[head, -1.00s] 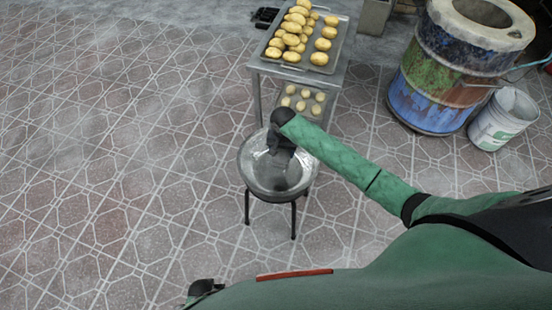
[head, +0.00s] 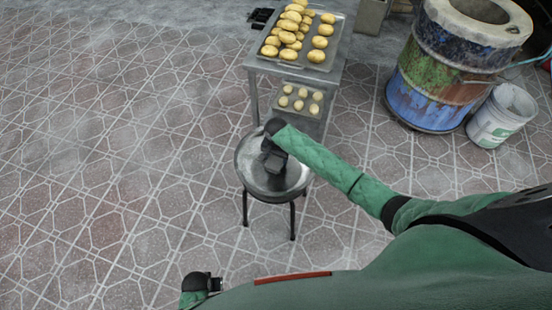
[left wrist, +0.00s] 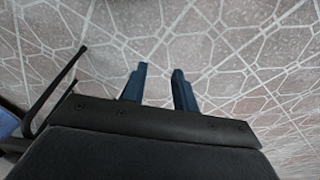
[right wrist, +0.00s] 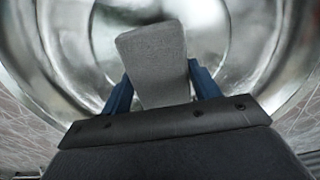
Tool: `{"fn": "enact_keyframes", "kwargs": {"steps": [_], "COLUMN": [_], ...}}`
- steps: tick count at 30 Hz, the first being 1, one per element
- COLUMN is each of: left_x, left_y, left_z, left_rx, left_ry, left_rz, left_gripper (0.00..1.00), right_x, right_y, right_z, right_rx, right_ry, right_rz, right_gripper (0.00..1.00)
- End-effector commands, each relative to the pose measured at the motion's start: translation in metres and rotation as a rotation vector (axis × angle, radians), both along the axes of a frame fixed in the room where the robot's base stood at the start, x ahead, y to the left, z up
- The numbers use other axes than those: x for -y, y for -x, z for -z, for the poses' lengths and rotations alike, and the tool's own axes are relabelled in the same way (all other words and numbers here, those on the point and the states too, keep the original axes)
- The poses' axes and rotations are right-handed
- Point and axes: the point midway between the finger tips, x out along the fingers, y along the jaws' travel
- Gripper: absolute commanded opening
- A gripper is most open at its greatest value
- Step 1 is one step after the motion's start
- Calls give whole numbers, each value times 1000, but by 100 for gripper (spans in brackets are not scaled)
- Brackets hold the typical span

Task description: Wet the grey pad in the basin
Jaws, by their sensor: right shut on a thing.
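The metal basin (head: 245,174) stands on a dark-legged stool in the middle of the head view. Its shiny inside fills the back of the right wrist view (right wrist: 255,45). My right gripper (head: 274,163) is over the basin, reaching down into it. In the right wrist view my right gripper (right wrist: 160,90) is shut on the grey pad (right wrist: 152,62), which sticks out between the blue fingers. I cannot tell whether the pad touches the basin's bottom or any water. My left gripper (left wrist: 158,88) is open and empty above the tiled floor.
A metal table (head: 252,62) with a tray of potatoes (head: 318,58) stands just behind the basin. A lower shelf holds another tray of potatoes (head: 301,92). A painted barrel oven (head: 440,85) and a white bucket (head: 488,125) stand right. The floor on the left is clear.

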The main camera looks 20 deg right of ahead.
Motion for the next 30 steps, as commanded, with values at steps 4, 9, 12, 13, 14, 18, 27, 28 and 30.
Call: {"fn": "enact_keyframes", "kwargs": {"steps": [4, 9, 12, 13, 14, 18, 27, 28, 30], "left_x": [1, 3, 4, 5, 5, 7, 9, 9, 10], "left_y": [-3, -9, -12, -13, -13, -10, -14, -15, -17], "left_z": [-12, -29, -39, -42, -45, -57, -86, -89, -96], "left_rx": [-2, 1, 3, 2, 3, -4, -2, -1, 1], "left_ry": [1, 4, 5, 6, 6, 9, 14, 14, 15], "left_rz": [1, 1, 1, 2, 2, 1, 3, 3, 3], "left_gripper": [29, 29, 29, 29, 29, 29, 29, 29, 29], "right_x": [0, 0, 0, 0, 0, 0, 0, 0, 0], "right_y": [0, 0, 0, 0, 0, 0, 0, 0, 0], "right_z": [5, 9, 12, 13, 13, 17, 23, 24, 26], "right_rx": [0, 0, 0, 0, 0, 0, 0, 0, 0], "right_ry": [0, 0, 0, 0, 0, 0, 0, 0, 0], "right_rz": [0, 0, 0, 0, 0, 0, 0, 0, 0], "right_gripper": [43, 43, 43, 43, 43, 43, 43, 43, 43]}}
